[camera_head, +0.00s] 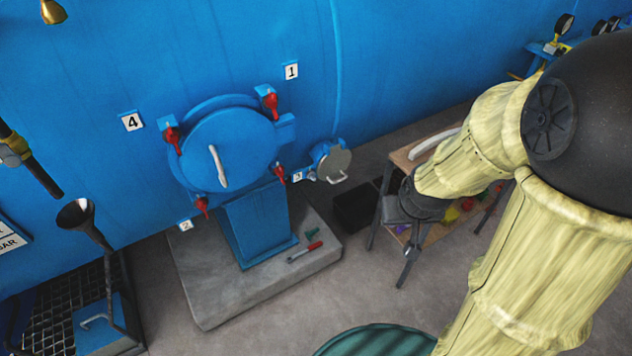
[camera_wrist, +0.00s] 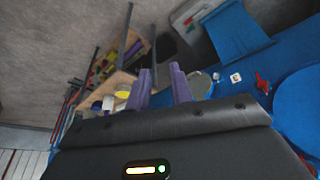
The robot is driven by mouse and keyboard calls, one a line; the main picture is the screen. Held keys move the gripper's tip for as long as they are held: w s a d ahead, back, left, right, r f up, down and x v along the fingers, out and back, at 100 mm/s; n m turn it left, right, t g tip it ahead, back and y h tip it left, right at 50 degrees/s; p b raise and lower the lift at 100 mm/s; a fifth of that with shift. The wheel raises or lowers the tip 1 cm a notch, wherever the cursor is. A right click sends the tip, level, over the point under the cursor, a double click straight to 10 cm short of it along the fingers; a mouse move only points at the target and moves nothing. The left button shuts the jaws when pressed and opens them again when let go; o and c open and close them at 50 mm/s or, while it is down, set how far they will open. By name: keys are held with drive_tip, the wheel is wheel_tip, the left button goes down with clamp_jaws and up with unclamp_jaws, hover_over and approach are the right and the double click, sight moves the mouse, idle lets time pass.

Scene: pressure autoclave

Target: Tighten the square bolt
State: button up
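I cannot pick out a square bolt in either view; it is hidden or too small to tell. The blue round door (camera_head: 225,145) with a white handle stands in the blue vessel wall, with several red clamp handles around it, one of them at the upper right (camera_head: 271,101). A small flange with a grey cover (camera_head: 332,163) sits to its right. My gripper (camera_head: 404,280) points down, right of the plinth and away from the door. In the wrist view its two purple fingers (camera_wrist: 162,75) are apart with nothing between them.
A wooden shelf table (camera_head: 405,157) with coloured items stands behind my gripper, close to it. A concrete plinth (camera_head: 215,308) carries a red tool (camera_head: 304,252) and a small green piece (camera_head: 312,232). A black funnel (camera_head: 77,214) stands at left.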

sight(314, 177)
drive_tip(key=w+a+f+n+t+y+b, duration=0.2)
drive_tip(key=w+f+t, duration=0.1)
drive_tip(key=w+f, duration=0.45)
drive_tip(key=w+a+f+n+t+y+b, duration=0.2)
drive_tip(key=w+f, duration=0.4)
drive_tip(key=w, duration=0.3)
drive_tip(key=a+f+t+y+b, duration=0.3)
drive_tip(key=a+f+t+y, duration=0.2)
drive_tip(key=f, duration=0.4)
drive_tip(key=shift+w+a+f+n+t+y, duration=0.2)
drive_tip(key=shift+a+f+n+t+y, duration=0.2)
drive_tip(key=shift+y, duration=0.2)
drive_tip(key=shift+r, duration=0.1)
drive_tip(key=p+x, duration=0.1)
drive_tip(key=x, duration=1.6)
drive_tip(key=shift+w+a+p, duration=0.2)
drive_tip(key=shift+p, duration=0.1)
drive_tip(key=shift+c, duration=0.2)
